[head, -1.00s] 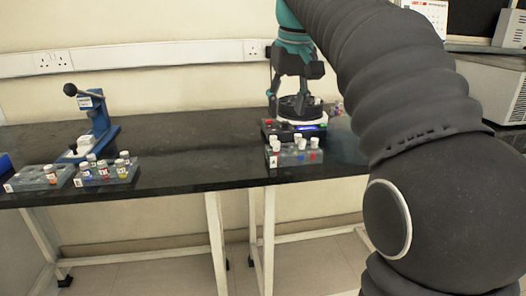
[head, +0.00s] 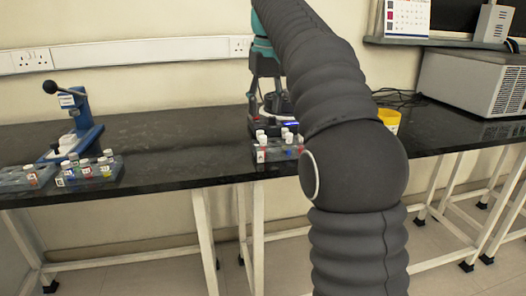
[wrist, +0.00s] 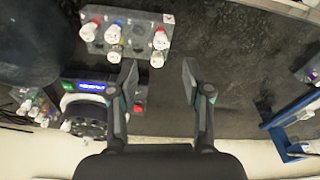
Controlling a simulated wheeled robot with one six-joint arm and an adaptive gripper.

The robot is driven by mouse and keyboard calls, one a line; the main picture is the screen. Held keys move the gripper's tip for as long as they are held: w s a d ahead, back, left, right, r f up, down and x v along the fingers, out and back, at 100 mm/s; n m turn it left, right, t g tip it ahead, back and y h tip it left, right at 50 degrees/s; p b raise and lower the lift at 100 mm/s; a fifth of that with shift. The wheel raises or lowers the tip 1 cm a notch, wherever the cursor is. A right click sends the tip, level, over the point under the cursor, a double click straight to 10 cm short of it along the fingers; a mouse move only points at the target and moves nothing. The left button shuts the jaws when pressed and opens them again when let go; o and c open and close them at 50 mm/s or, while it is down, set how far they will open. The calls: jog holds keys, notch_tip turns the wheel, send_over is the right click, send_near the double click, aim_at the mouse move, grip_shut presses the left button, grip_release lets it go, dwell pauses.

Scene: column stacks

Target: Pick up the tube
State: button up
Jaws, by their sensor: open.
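Several white-capped tubes stand in a clear rack (wrist: 140,22) at the top of the wrist view. One tube (wrist: 157,60) is at the rack's near edge, just above the gap between my fingertips in the picture. Which tube is meant, I cannot tell. The same rack (head: 275,152) stands near the bench's front edge in the head view, partly behind my arm. My gripper (wrist: 159,72) is open and empty, with its fingers apart on either side of the gap.
A round dark device with a blue display (wrist: 92,87) stands beside the rack. A blue hand press (head: 78,125) and more tube racks (head: 90,172) are at the left of the black bench (head: 170,150). A yellow container (head: 389,120) and grey box (head: 475,80) are right.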

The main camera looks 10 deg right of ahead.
aim_at(263, 137)
jog(key=f, duration=0.2)
jog(key=f+b, duration=0.1)
jog(key=f, duration=0.2)
jog(key=w+f+b, duration=0.1)
jog(key=f, duration=0.2)
jog(key=shift+a, duration=0.1)
jog(key=c, duration=0.8)
